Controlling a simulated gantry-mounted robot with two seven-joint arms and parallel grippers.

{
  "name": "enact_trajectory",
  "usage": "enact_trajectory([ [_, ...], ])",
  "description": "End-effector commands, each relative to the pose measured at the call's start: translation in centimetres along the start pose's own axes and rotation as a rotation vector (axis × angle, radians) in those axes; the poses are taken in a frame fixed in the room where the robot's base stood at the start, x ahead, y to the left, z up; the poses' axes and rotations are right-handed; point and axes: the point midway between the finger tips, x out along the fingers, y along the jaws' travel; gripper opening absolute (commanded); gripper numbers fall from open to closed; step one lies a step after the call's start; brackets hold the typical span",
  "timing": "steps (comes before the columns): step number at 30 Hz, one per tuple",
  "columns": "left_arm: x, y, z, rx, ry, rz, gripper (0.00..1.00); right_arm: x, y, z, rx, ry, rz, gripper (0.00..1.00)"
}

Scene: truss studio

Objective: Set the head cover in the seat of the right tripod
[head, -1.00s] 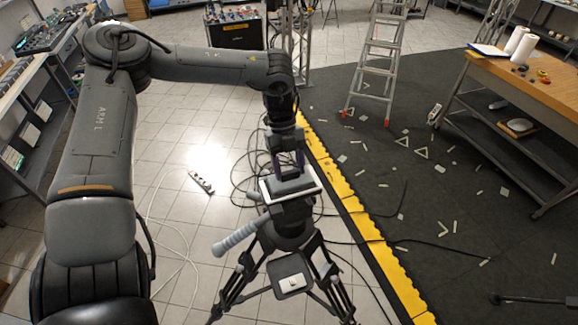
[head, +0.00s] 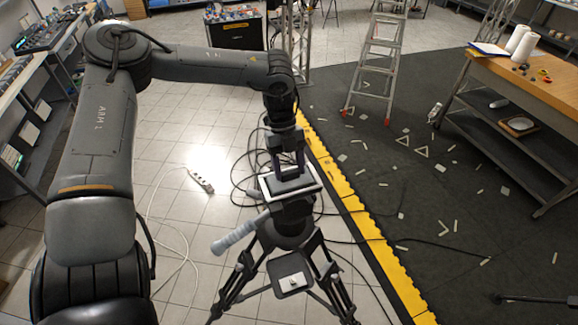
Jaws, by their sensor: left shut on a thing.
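A black tripod (head: 292,232) stands in the middle of the head view, with a grey-gripped pan handle (head: 240,233) pointing to the lower left. At its top is a white-rimmed seat (head: 312,190). My left gripper (head: 290,172) points down over the seat, its fingers shut on the dark head cover (head: 288,184). The cover lies within the outline of the white rim from this angle. I cannot tell whether it rests fully on the seat or hovers slightly above it. The fingers hide part of the cover. My right gripper is out of view.
A grey plate (head: 290,282) sits between the tripod legs. Cables and a power strip (head: 200,180) lie on the tiles to the left. Yellow edging (head: 352,205) borders a dark mat with scattered scraps. A ladder (head: 380,60) and wooden-topped bench (head: 540,85) stand right.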

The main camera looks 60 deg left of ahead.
Motion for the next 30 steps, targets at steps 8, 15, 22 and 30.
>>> enact_trajectory([
  [8, 0.0, 0.0, 0.0, 0.000, 0.000, 0.000, 0.65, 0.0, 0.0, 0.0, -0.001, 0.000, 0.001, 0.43],
  [15, 0.0, 0.0, 0.0, 0.000, 0.000, 0.000, 0.88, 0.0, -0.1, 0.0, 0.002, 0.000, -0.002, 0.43],
  [22, -0.1, 0.0, 0.0, 0.000, 0.000, 0.000, 0.88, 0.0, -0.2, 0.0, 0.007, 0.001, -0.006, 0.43],
  [30, -2.8, -0.1, 0.1, 0.001, -0.004, -0.004, 0.88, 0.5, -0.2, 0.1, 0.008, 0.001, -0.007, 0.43],
])
